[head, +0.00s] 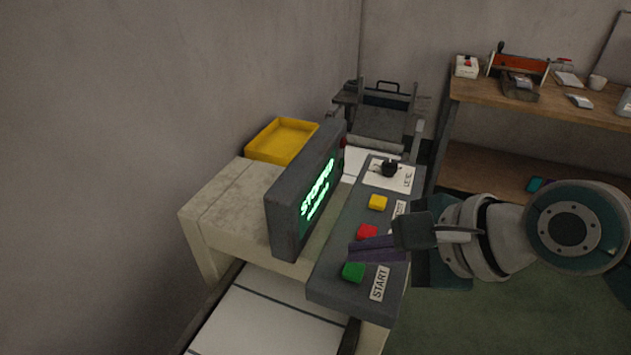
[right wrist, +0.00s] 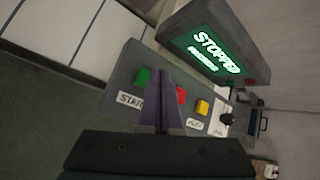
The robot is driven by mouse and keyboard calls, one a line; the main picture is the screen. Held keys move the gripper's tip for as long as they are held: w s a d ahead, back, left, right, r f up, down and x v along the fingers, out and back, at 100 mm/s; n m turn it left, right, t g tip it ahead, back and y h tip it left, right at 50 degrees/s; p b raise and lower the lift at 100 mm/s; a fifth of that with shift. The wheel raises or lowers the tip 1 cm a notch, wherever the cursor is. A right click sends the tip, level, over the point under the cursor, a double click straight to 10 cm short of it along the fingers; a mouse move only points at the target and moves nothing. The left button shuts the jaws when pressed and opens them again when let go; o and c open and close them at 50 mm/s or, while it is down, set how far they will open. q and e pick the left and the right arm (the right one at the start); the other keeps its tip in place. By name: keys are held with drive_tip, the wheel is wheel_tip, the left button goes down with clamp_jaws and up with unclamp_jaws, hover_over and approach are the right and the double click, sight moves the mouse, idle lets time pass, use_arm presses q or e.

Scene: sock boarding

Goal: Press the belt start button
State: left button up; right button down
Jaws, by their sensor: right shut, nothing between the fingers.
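The green start button (head: 353,272) sits at the near end of a grey control panel (head: 335,265), beside a label reading START. It also shows in the right wrist view (right wrist: 142,77). A red button (head: 367,232) and a yellow button (head: 377,202) sit farther along the panel, with a black knob (head: 389,168) beyond. My right gripper (head: 352,250) is shut and empty, its purple fingers over the panel between the green and red buttons in the head view. In the right wrist view its fingertips (right wrist: 148,60) lie just right of the green button. Contact cannot be told. My left gripper is not in view.
A display (head: 310,190) reading STOPPED stands beside the panel. The white belt (head: 265,315) runs below it. A yellow tray (head: 282,140) is on the machine's far side. A wooden workbench (head: 540,105) with tools stands at the back right.

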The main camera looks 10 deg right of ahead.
drive_tip(key=shift+f, duration=0.1)
idle(0.5)
drive_tip(key=shift+f, duration=0.35)
